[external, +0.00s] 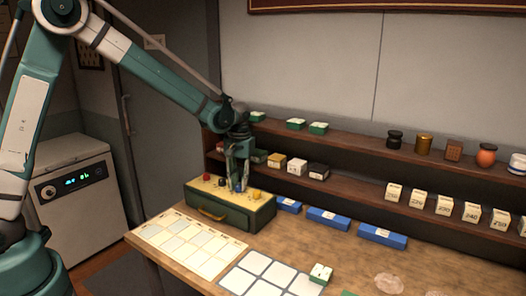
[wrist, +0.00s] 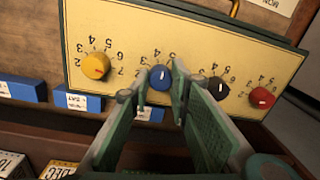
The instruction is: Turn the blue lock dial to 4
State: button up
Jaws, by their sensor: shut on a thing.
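The lock box (external: 225,222) is dark green with a pale yellow dial panel (external: 198,187) on top and stands on the counter. The blue lock dial (wrist: 160,77) shows in the wrist view between a yellow dial and a black dial. Its white mark points toward the top of that picture. Printed numbers ring it upside down, and my fingers cover some. I cannot tell exactly which number the mark meets. My gripper (wrist: 159,89) is shut on the blue dial, with a finger on each side. In the external view my gripper (external: 238,185) reaches down onto the panel.
The yellow dial (wrist: 96,66), black dial (wrist: 218,89) and red dial (wrist: 262,98) share the panel. Blue boxes (external: 328,219) lie on the counter to the right. Shelves (external: 350,187) with small goods stand behind. White card sheets (external: 190,241) lie in front.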

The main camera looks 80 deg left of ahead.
aim_at(240, 186)
jog(key=n, duration=0.3)
jog(key=shift+n+b, duration=0.3)
dwell(0.4)
jog(key=o, duration=0.9)
jog(key=shift+r, duration=0.15)
notch_tip(240, 186, up, 12)
jog(key=shift+w, duration=0.25)
jog(key=shift+d, duration=0.15)
